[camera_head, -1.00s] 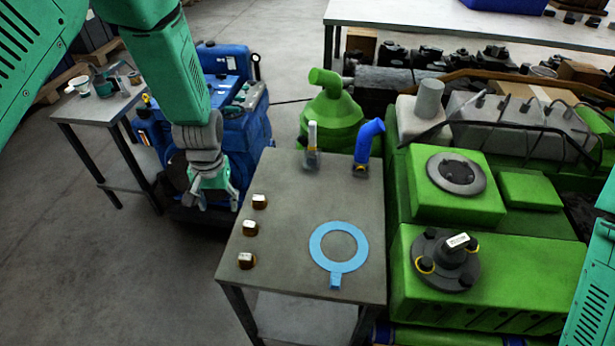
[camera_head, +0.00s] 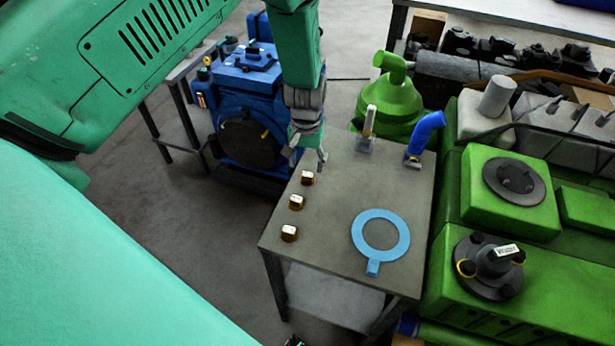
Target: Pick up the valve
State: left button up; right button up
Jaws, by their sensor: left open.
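No part is clearly marked as the valve. A dark round flanged part (camera_head: 489,268) with a white label and yellow rings sits on the green engine at right. Three small brass-coloured pieces with white tops stand in a row on the grey table: far (camera_head: 307,178), middle (camera_head: 296,202) and near (camera_head: 289,233). My left gripper (camera_head: 308,156) points down, open and empty, by the table's far left edge, just beyond the far piece. It looks apart from that piece, though its height is hard to tell. My right gripper is out of view.
A flat light-blue ring (camera_head: 402,241) with a tab lies on the grey table (camera_head: 335,230). A grey-white upright part (camera_head: 369,121) and a bent blue pipe (camera_head: 427,132) stand at its back. The green engine (camera_head: 520,212) borders the table at right. A blue machine (camera_head: 247,85) stands behind left.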

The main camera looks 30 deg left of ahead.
aim_at(307, 173)
pick_arm(q)
notch_tip(307, 173, down, 4)
jog(key=shift+d, duration=0.15)
jog(key=shift+d+f, duration=0.15)
jog(key=shift+f, duration=0.15)
jog(key=shift+r, duration=0.1)
jog(key=shift+c, duration=0.5)
jog(key=shift+s, duration=0.1)
grip_shut()
